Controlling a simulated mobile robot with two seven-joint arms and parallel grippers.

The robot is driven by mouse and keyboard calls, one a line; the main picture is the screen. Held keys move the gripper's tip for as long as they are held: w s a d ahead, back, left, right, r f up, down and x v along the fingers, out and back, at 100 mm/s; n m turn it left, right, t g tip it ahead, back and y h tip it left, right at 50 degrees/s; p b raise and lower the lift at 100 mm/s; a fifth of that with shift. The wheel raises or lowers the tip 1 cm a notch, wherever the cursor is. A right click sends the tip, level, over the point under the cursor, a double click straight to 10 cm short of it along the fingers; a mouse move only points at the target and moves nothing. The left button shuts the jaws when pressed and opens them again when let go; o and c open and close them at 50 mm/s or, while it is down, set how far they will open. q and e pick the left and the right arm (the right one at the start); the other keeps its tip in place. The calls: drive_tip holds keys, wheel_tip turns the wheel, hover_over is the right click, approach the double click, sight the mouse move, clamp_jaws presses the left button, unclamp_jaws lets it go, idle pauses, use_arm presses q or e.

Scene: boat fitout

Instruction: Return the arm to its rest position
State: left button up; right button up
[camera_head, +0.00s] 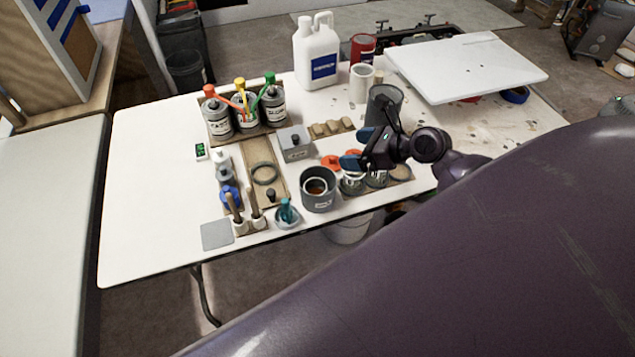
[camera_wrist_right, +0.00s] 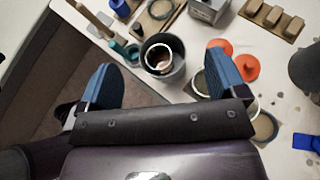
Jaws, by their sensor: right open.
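My right gripper (camera_head: 355,148) is above the right part of the white table (camera_head: 150,200), its arm coming in from the right. In the right wrist view the gripper's two blue-padded fingers (camera_wrist_right: 165,85) are wide apart with nothing held between them. Beyond the fingers a dark grey pot (camera_head: 318,198) with a smaller cup inside stands on the table; it also shows in the wrist view (camera_wrist_right: 178,75). My left gripper is not in view. A large purple part of my own body covers the lower right of the head view.
Near the gripper are small metal tins (camera_head: 352,184), an orange lid (camera_head: 331,162) and a tall dark cup (camera_head: 384,104). Farther off stand a white jug (camera_head: 316,55) and three labelled cans (camera_head: 246,110) with coloured tops. The table's left side is bare. A white board (camera_head: 470,66) lies back right.

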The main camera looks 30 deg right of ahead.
drive_tip(key=shift+s+d+r, duration=0.3)
drive_tip(key=shift+s, duration=0.2)
